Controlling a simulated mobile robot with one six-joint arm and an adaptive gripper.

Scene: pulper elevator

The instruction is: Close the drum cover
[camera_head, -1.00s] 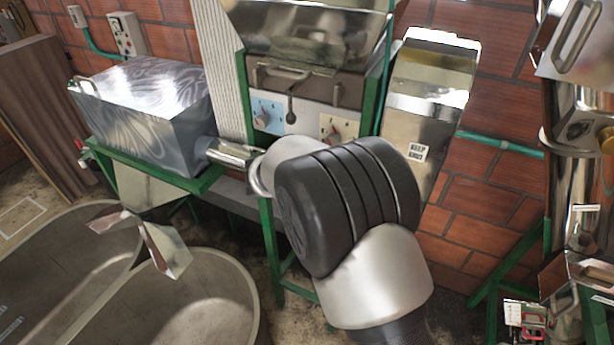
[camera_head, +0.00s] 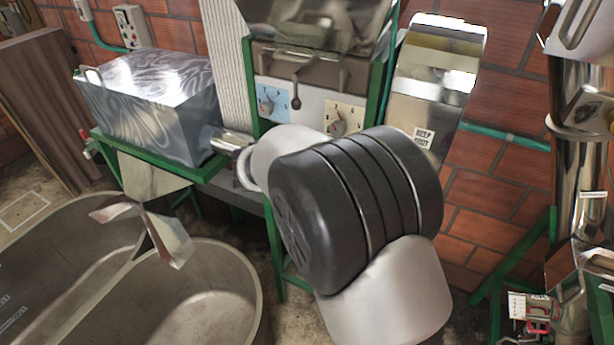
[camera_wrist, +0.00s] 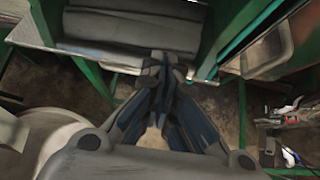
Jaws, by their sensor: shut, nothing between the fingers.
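A shiny metal box-shaped cover (camera_head: 150,100) with a small handle (camera_head: 92,76) at its far left edge sits on a green frame at the left in the head view. It looks lowered over its frame, but I cannot tell if it is fully closed. A metal shaft runs from its right side towards my arm. My gripper is hidden behind my own arm in the head view. In the wrist view my gripper (camera_wrist: 166,72) is shut and empty, its fingertips near a grey surface (camera_wrist: 130,35) framed in green. I cannot tell whether they touch it.
A machine with dials (camera_head: 342,115) and levers stands at the middle, with a metal chute (camera_head: 432,90) to its right. Large tubs (camera_head: 210,290) fill the lower left. Steel pipework (camera_head: 575,180) and green frames stand at the right. A brick wall is behind.

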